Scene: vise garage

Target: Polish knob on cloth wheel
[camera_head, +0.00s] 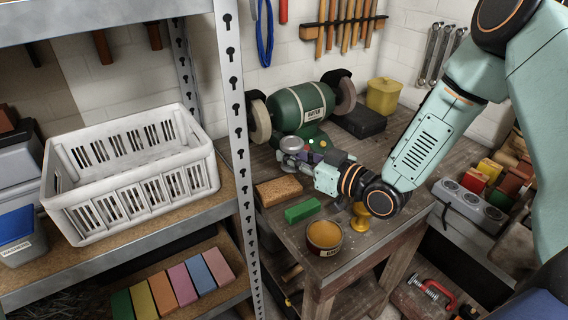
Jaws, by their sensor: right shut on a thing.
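The green buffer (303,103) stands at the back of the wooden bench, with a pale cloth wheel (260,121) on its left and another wheel (345,97) on its right. My right gripper (297,158) reaches in from the right and is shut on a silvery rounded knob (291,144). The knob is in front of the buffer, to the right of and a little lower than the left wheel. Whether it touches the wheel is not clear. A brass-coloured knob-like piece (360,222) stands on the bench under my right arm. My left gripper is out of view.
On the bench (345,262) are a brown block (278,191), a green bar (302,210), an open tin (324,236) and a yellow container (384,96). A metal shelf post (238,130) rises left of the bench. A white crate (130,178) sits on the shelf.

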